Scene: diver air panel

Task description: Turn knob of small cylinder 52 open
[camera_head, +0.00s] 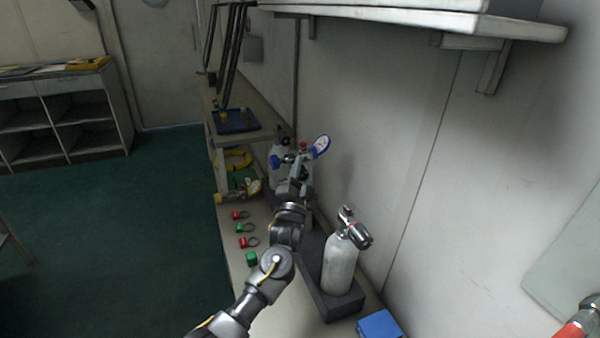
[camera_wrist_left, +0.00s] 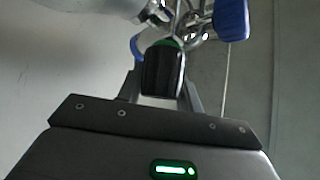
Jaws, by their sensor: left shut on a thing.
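My left gripper (camera_head: 297,178) reaches up to the far small cylinder (camera_head: 276,170), which stands against the wall and is partly hidden by my arm. In the left wrist view my left gripper (camera_wrist_left: 162,92) is shut on a black knob (camera_wrist_left: 163,70) with a green ring at its far end. Metal valve parts and a blue knob (camera_wrist_left: 231,18) show just beyond it. I cannot read any number on the cylinder.
A second pale cylinder (camera_head: 341,264) with a black knob stands nearer, right of my arm, in a dark base (camera_head: 338,305). A blue box (camera_head: 379,325) lies in front. Several red and green fittings lie left of my arm. A shelf (camera_head: 430,18) overhangs above.

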